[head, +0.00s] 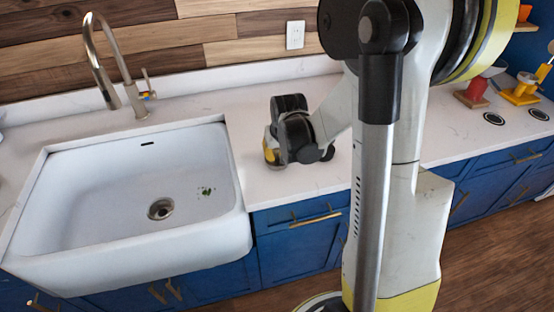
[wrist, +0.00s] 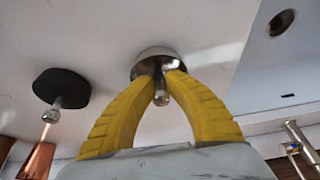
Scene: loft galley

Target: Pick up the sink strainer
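The sink strainer (wrist: 152,54) is a small round metal piece with a knob, seen in the wrist view at the fingertips. My gripper (wrist: 161,76) has its two yellow fingers drawn in on either side of the strainer's stem, shut on it. The knob shows between the fingers. In the head view my gripper (head: 271,155) is low over the counter, right of the sink, and mostly hides the strainer. I cannot tell whether the strainer touches the counter.
A black disc with a metal knob (wrist: 62,88) stands close beside the strainer, near a copper-coloured object (wrist: 38,158). The white sink (head: 120,190) has an open drain (head: 161,209) and green scraps (head: 206,191). A tap (head: 135,98) stands behind it. Counter near the wall is clear.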

